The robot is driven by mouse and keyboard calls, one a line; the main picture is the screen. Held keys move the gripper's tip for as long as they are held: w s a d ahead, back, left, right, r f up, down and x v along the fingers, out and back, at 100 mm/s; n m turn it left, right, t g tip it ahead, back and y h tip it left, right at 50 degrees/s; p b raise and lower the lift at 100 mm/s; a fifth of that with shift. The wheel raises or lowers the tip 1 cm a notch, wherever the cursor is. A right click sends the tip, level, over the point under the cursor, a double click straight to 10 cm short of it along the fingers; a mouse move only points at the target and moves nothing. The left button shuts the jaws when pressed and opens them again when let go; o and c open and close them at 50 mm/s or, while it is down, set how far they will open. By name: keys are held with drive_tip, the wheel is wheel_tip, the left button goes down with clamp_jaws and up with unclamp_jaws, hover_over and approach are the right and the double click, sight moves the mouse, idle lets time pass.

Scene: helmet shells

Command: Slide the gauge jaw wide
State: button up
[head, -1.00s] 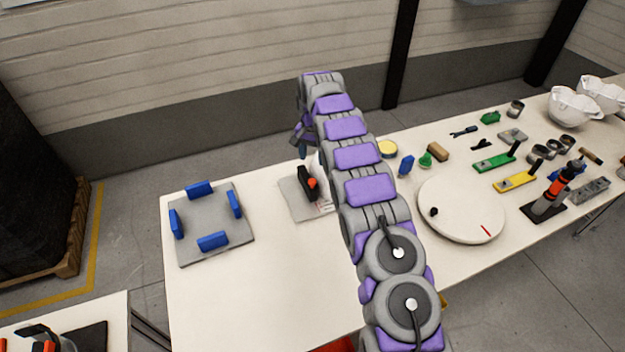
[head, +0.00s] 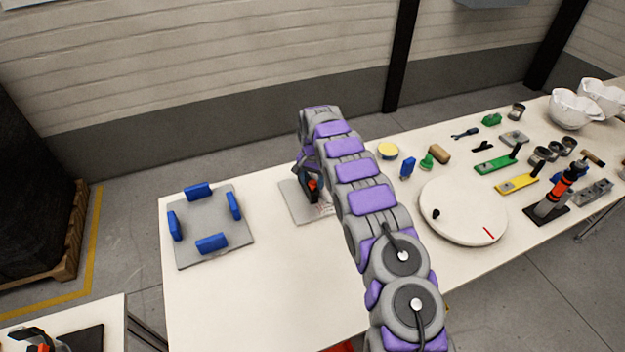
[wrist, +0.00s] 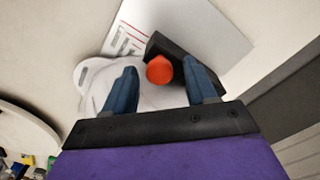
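The gauge stands on a grey plate (head: 291,203) on the table; its black jaw block (wrist: 182,58) carries a red-orange knob (wrist: 159,69), which also shows in the head view (head: 313,184). My gripper (wrist: 161,78) points down over the gauge. Its two blue fingers are apart, with the red knob between them in the wrist view and no clear contact on either side. A white rounded piece (wrist: 160,97) lies partly under the fingers. My arm hides part of the gauge in the head view.
A grey plate with blue blocks (head: 212,243) lies to the left. A white turntable (head: 462,210) is to the right, with green and yellow tools, cups and white helmet shells (head: 575,108) beyond. The front left of the table is clear.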

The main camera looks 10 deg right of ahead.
clamp_jaws()
idle(0.3)
drive_tip(key=shift+s+a+p, duration=0.2)
drive_tip(key=shift+a+p, duration=0.05)
drive_tip(key=shift+a, duration=0.75)
drive_tip(key=shift+s+a+p, duration=0.15)
drive_tip(key=shift+a+p, duration=0.05)
drive_tip(key=shift+a, duration=0.75)
drive_tip(key=shift+c, duration=1.5)
unclamp_jaws()
drive_tip(key=o, duration=0.3)
drive_tip(key=shift+a, duration=0.2)
